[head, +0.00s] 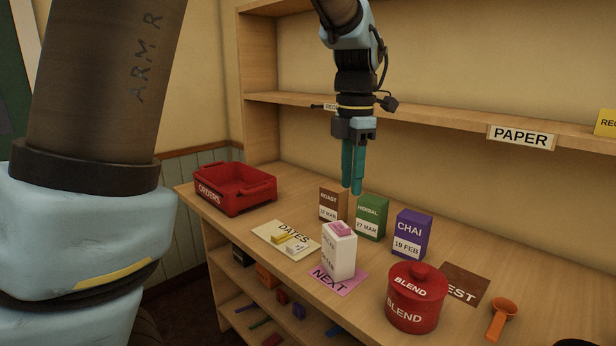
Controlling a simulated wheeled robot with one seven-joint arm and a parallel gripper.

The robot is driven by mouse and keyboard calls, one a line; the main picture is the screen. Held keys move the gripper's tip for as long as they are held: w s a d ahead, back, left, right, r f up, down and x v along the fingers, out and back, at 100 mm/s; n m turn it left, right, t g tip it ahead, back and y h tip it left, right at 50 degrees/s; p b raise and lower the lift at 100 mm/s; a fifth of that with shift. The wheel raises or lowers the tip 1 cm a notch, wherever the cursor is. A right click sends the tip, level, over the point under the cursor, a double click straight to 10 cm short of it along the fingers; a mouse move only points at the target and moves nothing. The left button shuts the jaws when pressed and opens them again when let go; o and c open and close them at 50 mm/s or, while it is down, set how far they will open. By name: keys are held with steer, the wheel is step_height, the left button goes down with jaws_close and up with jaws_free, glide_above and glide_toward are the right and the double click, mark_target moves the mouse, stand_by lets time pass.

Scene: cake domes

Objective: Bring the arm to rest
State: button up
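My gripper (352,168) hangs from the arm, pointing down, with two teal fingers above the back of the counter. The fingers look close together, but I cannot tell whether they touch. No object shows between them. The fingertips are in front of or just above the brown ROAST box (329,203) and the green HERBAL box (369,219); the exact gap is unclear. A large arm link of mine fills the left side of the picture.
The counter holds a red ORDERS crate (235,205), a DATES card (268,236), a white box (339,255) on the pink NEXT card (327,282), a purple CHAI box (411,236), a red BLEND jar (413,305) and an orange scoop (500,318). A PAPER-labelled shelf (440,123) runs behind.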

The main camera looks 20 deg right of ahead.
steer(key=a+f+m, duration=0.4)
steer(key=a+m, duration=0.2)
steer(key=a, duration=0.4)
steer(key=s+a+f+m+t, duration=0.1)
steer(key=a+f+m, duration=0.3)
steer(key=a+m, duration=0.3)
steer(key=a+f+m, duration=0.4)
steer(key=a+m, duration=0.3)
steer(key=a, duration=0.6)
steer(key=shift+s+a+f+t, duration=0.15)
steer(key=shift+a+f+t, duration=0.15)
steer(key=shift+f, duration=0.1)
